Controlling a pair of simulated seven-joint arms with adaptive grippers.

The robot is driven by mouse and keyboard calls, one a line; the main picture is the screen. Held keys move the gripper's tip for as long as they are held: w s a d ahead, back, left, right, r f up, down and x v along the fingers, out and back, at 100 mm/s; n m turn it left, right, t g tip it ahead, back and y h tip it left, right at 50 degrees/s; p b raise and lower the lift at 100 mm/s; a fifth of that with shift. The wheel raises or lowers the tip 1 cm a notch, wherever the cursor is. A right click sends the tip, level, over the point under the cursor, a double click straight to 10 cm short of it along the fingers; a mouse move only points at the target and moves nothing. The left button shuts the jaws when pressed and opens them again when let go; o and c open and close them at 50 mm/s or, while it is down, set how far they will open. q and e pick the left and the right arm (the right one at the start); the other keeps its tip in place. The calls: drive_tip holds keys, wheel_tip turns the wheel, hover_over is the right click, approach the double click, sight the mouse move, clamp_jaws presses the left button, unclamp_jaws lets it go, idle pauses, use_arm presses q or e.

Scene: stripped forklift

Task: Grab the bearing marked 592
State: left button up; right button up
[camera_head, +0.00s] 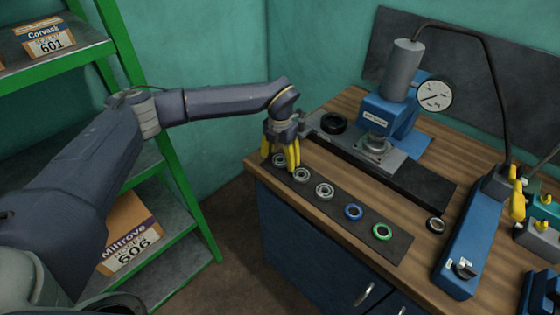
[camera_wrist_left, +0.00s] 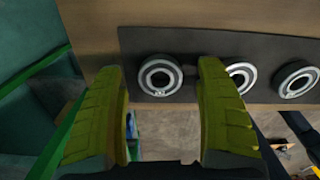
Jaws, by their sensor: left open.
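Several ring bearings lie in a row on a black mat (camera_head: 340,207) along the bench's left edge. My left gripper (camera_head: 281,163) points down, open, over the leftmost bearing (camera_head: 279,160). In the left wrist view this bearing (camera_wrist_left: 160,75) shows between the two yellow fingers, its lower part in full sight. A second bearing (camera_head: 302,174) is partly behind the right finger in the wrist view (camera_wrist_left: 241,76). A third grey bearing (camera_head: 325,191), a blue-ringed one (camera_head: 353,212) and a green-ringed one (camera_head: 382,232) follow. No number can be read on any bearing. My right gripper is not in view.
A blue press (camera_head: 388,117) with a dial gauge (camera_head: 434,95) stands behind the row. A dark ring (camera_head: 333,123) and another bearing (camera_head: 435,224) lie apart. A long blue pump (camera_head: 472,235) is at the right. Green shelving (camera_head: 185,205) with boxes stands at the left.

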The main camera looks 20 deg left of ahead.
use_arm(q)
drive_tip(key=shift+f, duration=0.25)
drive_tip(key=c, duration=1.4)
drive_tip(key=shift+c, duration=0.3)
drive_tip(key=shift+r, duration=0.15)
